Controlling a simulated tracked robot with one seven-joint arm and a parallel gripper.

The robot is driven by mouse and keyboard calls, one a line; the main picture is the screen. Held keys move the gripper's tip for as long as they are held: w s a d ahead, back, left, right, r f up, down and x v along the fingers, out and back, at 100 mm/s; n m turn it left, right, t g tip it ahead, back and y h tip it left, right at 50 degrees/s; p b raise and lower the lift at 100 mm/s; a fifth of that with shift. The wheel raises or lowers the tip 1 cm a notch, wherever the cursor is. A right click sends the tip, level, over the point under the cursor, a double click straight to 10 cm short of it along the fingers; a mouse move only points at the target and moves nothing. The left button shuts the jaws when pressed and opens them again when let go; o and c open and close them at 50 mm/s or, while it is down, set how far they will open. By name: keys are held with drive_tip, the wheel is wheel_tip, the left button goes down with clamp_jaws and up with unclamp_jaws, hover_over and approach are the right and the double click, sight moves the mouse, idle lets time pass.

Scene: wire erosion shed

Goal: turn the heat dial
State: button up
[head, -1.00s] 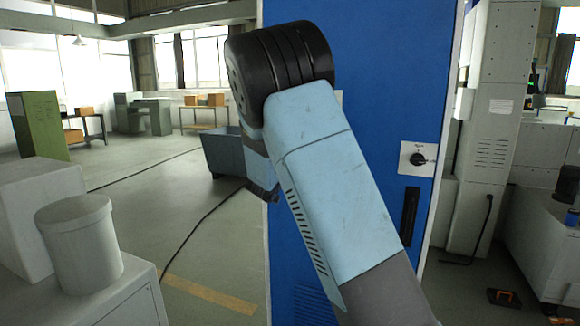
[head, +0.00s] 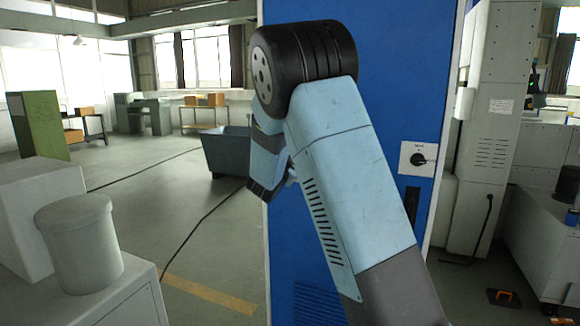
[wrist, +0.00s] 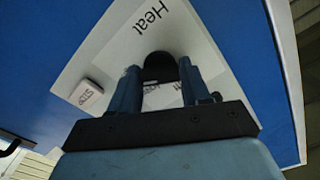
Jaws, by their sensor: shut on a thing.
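The heat dial (wrist: 160,66) is a dark knob on a white panel (wrist: 198,50) marked "Heat" in the wrist view. My gripper (wrist: 159,76) is shut on the dial, with one blue finger on each side of it. The dial's pointer and lower part are hidden by the fingers, so its setting cannot be read. In the head view, my arm stands in front of the blue cabinet (head: 400,60); neither the heat dial nor the gripper's fingers show there.
A white stop button (wrist: 86,94) sits beside the dial. Another black rotary switch (head: 418,159) on a white plate and a dark handle (head: 411,205) are on the cabinet's right side. A grey drum (head: 78,245) stands at left. Floor beyond is mostly open.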

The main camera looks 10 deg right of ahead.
drive_tip(key=shift+a+f, duration=0.1)
drive_tip(key=o, duration=1.1)
drive_tip(key=shift+c, duration=0.2)
drive_tip(key=v, duration=1.3)
drive_tip(key=shift+s+a, duration=0.2)
drive_tip(key=shift+s, duration=0.05)
